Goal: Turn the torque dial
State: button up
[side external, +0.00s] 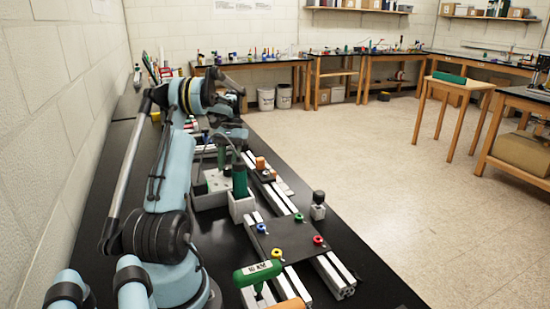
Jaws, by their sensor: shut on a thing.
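My gripper (235,155) is small and partly hidden by my own arm at the back of the black bench. Its dark end reaches down to the top of a green cylindrical handle (240,181), and it appears shut on this handle. The handle stands upright in a light grey block (241,206). I cannot make out a torque dial or its marks at this size; the gripper's fingertips are not clear.
A dark plate (290,239) with coloured rings lies on aluminium extrusions (338,277). A green T-handle (257,272) stands in front. A black-knobbed post (318,204) is at the right. A light tray (216,183) sits behind the block. A wall runs along the left.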

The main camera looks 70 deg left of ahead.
jog(key=shift+n+t, duration=0.3)
jog(key=shift+n, duration=0.5)
jog(key=o, duration=1)
jog(key=shift+o, duration=0.2)
jog(key=v, duration=0.7)
jog(key=shift+a+r, duration=0.2)
jog(key=shift+a, duration=0.05)
